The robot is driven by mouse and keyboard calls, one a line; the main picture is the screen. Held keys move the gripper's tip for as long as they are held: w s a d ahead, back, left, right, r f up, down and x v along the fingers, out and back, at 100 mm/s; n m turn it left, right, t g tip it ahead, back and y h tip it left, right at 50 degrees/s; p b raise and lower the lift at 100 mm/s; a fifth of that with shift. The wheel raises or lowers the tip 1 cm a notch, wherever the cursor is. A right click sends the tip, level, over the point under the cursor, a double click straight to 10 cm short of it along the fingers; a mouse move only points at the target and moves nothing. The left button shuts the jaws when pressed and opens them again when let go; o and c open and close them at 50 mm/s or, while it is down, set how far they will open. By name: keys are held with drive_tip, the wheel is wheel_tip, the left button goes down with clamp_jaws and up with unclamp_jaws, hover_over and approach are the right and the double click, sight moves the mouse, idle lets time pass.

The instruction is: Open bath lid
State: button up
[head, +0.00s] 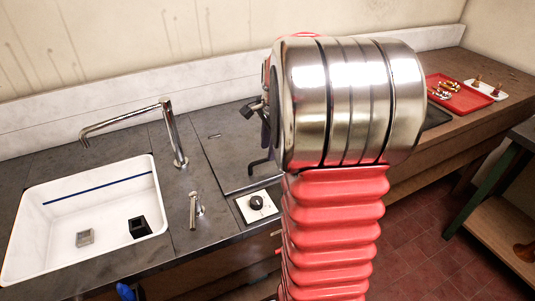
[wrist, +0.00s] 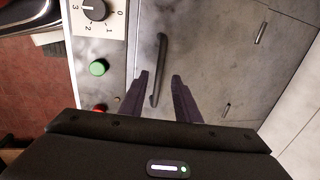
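The bath lid is a grey, stained flat panel (wrist: 215,60) lying shut in the wrist view. It also shows in the counter in the head view (head: 228,165), partly hidden by my arm. Its dark bar handle (wrist: 161,62) shows in the wrist view, and in the head view (head: 260,163) just left of my arm. My gripper (wrist: 160,76) is open, with one dark finger on each side of the handle's near part in the wrist view. I see gaps between handle and fingers; I cannot tell how far above the lid the fingertips are.
A control panel with a dial (wrist: 94,10), a green button (wrist: 99,67) and a red button (wrist: 100,108) is beside the lid. A white sink (head: 95,205) and tap (head: 175,135) stand left. A red tray (head: 462,100) with brass parts is at the right.

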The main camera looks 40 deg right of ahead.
drive_tip(key=shift+w+f, duration=0.15)
drive_tip(key=shift+f, duration=0.7)
drive_tip(key=shift+w+f, duration=0.15)
drive_tip(key=shift+f, duration=0.65)
drive_tip(key=shift+d, duration=0.1)
drive_tip(key=shift+c, duration=0.4)
clamp_jaws()
